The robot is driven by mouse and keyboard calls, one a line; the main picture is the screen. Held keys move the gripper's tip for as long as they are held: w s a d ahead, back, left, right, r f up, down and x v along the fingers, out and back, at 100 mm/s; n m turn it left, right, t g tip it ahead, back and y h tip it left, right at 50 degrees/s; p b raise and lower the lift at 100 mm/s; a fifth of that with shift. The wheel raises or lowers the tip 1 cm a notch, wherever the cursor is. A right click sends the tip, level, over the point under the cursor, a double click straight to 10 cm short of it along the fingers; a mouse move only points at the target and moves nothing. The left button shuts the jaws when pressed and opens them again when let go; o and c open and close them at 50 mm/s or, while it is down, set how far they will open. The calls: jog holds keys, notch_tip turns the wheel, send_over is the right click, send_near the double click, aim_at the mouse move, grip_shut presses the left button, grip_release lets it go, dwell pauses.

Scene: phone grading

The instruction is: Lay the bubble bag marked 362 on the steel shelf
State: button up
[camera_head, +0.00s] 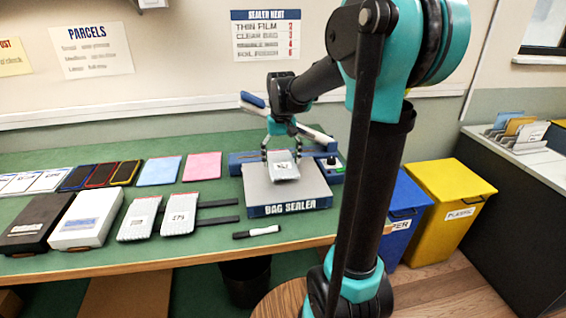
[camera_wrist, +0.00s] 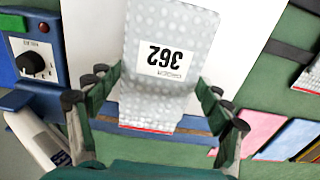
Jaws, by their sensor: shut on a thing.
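The bubble bag marked 362 (camera_wrist: 152,84) is pale grey with a white label, which reads upside down in the wrist view, and a red edge at its near end. My gripper (camera_head: 281,152) has its fingers on both sides of the bag and is shut on it. The bag also shows in the head view (camera_head: 286,171), tilted over the steel shelf (camera_head: 259,190) in front of the bag sealer. I cannot tell whether its lower end touches the shelf. The bare shelf shows around the bag in the wrist view (camera_wrist: 245,45).
The blue sealer body (camera_head: 243,159) with its knob and raised arm stands behind the shelf. Two other bubble bags (camera_head: 179,214) lie left on the green table (camera_head: 222,240). A marker (camera_head: 256,232) lies in front of the sealer. Phones, pink and blue sheets and boxes fill the left.

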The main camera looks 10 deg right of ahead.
aim_at(280, 158)
jog(key=shift+w+f, duration=0.15)
jog(key=shift+w, duration=1.3)
jog(key=shift+f, duration=0.6)
jog(key=shift+f, duration=0.2)
jog(key=o, duration=1.3)
jog(key=shift+r, duration=0.1)
